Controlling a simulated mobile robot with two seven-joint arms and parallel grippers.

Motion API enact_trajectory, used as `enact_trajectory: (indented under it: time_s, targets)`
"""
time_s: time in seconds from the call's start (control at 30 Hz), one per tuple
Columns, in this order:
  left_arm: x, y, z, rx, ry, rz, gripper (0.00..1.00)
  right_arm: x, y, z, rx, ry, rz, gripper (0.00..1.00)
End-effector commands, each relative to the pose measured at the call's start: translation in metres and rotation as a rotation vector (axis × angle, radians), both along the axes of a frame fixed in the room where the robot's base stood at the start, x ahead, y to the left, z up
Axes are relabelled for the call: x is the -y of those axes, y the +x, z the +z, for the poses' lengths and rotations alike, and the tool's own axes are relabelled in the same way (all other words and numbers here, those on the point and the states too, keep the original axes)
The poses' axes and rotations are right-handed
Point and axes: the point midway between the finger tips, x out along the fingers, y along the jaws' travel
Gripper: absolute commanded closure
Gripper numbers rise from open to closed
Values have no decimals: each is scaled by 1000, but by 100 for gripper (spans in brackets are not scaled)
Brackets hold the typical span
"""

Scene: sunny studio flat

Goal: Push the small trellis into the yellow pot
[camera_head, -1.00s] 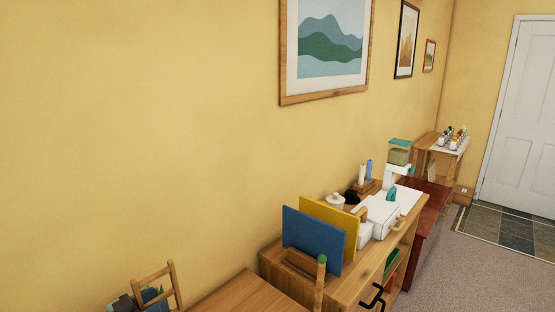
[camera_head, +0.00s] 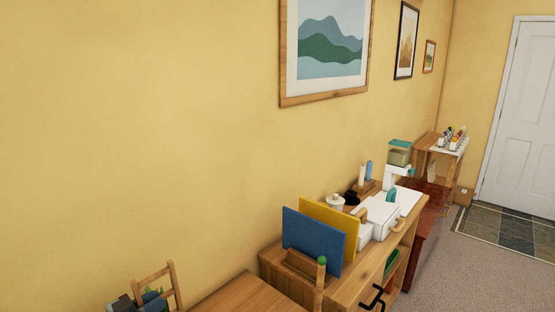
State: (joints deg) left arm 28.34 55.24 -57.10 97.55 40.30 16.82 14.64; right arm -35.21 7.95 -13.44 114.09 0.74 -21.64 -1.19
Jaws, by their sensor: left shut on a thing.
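The small trellis, a light wooden ladder-like frame (camera_head: 170,283), stands tilted at the bottom left edge of the head view. My left gripper (camera_head: 138,302), dark grey and blue, is at its left side and is shut on it. The lower part of the trellis and most of the gripper are cut off by the picture's bottom edge. The yellow pot is not in view. My right gripper is not in view.
A wooden tabletop (camera_head: 243,297) lies right of the trellis. An upright wooden post with a green tip (camera_head: 320,283) rises beside it. Behind stand blue (camera_head: 312,238) and yellow boards (camera_head: 345,222) in a wooden holder on a cabinet, with white items.

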Motion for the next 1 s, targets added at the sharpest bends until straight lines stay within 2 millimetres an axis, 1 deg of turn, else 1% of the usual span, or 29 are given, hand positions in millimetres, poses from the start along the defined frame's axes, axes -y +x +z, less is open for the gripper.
enact_trajectory:
  time_s: [0.03,0.4,1.0]
  targets:
    - [0,0,5,0,0,0,100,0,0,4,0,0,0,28]
    - [0,0,24,1,1,0,100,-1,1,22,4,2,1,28]
    - [0,0,54,1,-1,0,100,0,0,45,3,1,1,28]
